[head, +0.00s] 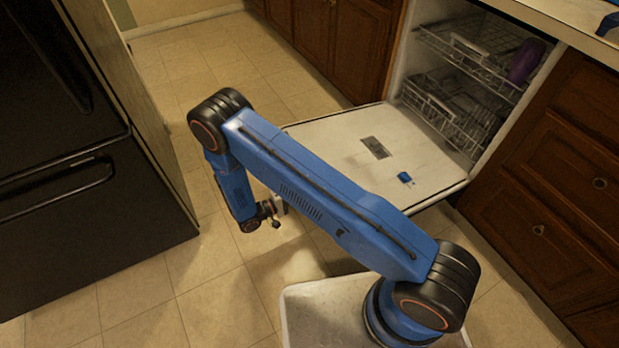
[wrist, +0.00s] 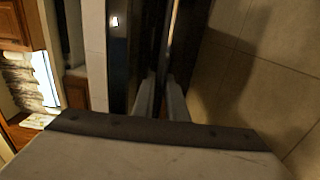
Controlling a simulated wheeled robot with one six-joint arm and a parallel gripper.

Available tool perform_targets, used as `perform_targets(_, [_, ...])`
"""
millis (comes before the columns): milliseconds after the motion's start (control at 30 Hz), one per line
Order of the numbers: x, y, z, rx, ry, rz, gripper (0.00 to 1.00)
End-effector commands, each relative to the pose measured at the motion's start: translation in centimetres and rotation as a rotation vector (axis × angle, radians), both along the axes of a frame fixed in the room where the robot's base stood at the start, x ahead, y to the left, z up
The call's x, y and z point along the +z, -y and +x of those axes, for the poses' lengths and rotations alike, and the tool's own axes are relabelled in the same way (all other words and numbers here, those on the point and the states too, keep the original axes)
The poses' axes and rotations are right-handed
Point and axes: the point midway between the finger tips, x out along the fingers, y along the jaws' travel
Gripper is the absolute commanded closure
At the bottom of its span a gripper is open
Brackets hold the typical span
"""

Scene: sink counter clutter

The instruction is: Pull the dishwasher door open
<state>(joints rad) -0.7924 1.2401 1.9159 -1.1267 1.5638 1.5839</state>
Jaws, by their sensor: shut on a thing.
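The dishwasher door (head: 335,148) is folded down, close to level, with its pale inner face up. The dishwasher (head: 398,75) stands open behind it, with its racks showing. My gripper (head: 279,206) is low at the door's outer edge, on the left; my arm hides part of that edge. In the wrist view, the two fingers of my gripper (wrist: 162,102) are closed on the door's handle along the dark front panel (wrist: 124,50). The handle itself is mostly hidden between the fingers.
Wire racks (head: 450,118) hold a purple item (head: 526,61). A black fridge (head: 60,170) stands at the left. Wooden drawers (head: 570,150) flank the dishwasher. Tiled floor (head: 150,290) is clear between fridge and door.

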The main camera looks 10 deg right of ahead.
Motion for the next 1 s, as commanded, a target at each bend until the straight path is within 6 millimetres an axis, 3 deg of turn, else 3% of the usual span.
perform_targets(200, [-4.8,0.3,0.1,-0.002,-0.002,-0.003,1.0])
perform_targets(400, [-7.5,0.5,0.2,-0.002,-0.001,-0.003,1.0])
perform_targets(700, [-9.5,0.7,0.4,-0.002,-0.002,0.002,1.0])
perform_targets(1000, [-9.9,0.8,0.4,0.0,-0.003,0.003,1.0])
